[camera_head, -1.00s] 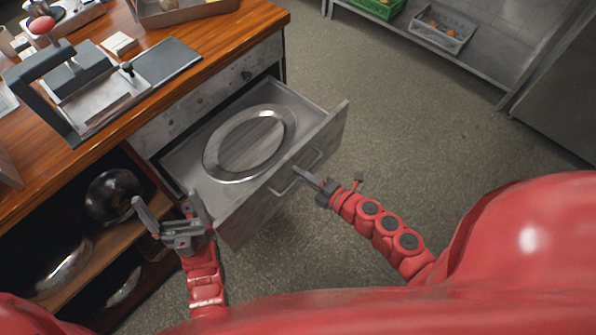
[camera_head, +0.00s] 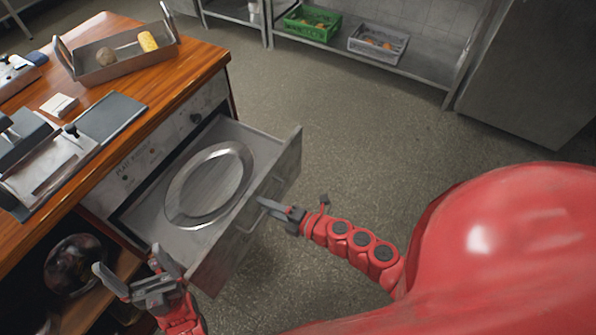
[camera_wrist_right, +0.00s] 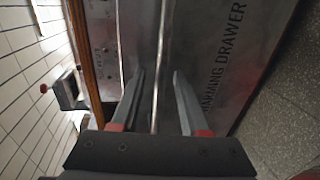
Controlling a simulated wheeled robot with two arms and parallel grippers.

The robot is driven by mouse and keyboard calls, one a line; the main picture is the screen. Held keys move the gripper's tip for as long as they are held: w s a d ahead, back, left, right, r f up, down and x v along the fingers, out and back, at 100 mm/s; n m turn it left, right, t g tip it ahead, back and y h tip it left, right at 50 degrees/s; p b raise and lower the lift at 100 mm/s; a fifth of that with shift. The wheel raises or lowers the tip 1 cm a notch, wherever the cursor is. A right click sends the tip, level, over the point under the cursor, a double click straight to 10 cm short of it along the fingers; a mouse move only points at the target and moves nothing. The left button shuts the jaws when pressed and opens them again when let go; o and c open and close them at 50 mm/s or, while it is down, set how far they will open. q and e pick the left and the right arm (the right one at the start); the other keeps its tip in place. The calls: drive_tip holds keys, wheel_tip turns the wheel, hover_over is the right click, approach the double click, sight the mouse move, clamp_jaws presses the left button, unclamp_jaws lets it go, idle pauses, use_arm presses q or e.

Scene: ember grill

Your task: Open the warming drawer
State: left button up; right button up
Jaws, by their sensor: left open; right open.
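The warming drawer (camera_head: 226,246) stands pulled out from the counter, with its inside showing. A round metal plate with a wide rim (camera_head: 174,196) lies in it. In the head view, my right gripper (camera_head: 268,208) is open beside the bar handle on the drawer's front. In the right wrist view, the handle (camera_wrist_right: 158,75) runs between the open fingers, with no finger clearly pressing on it. The front there carries the words "WARMING DRAWER". My left gripper (camera_head: 140,272) is open and empty, at the near left of the drawer, close to its side.
A tray (camera_head: 110,70) with a corn cob (camera_head: 148,41) and a round brown item stands on the wooden counter (camera_head: 190,65). A green crate (camera_head: 312,23) and a grey crate (camera_head: 378,43) sit on a back shelf. The floor right of the drawer is clear.

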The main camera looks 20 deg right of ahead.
drive_tip(key=p+v, duration=0.1)
drive_tip(key=v, duration=1.6)
drive_tip(key=shift+s, duration=0.2)
drive_tip(key=shift+d, duration=0.1)
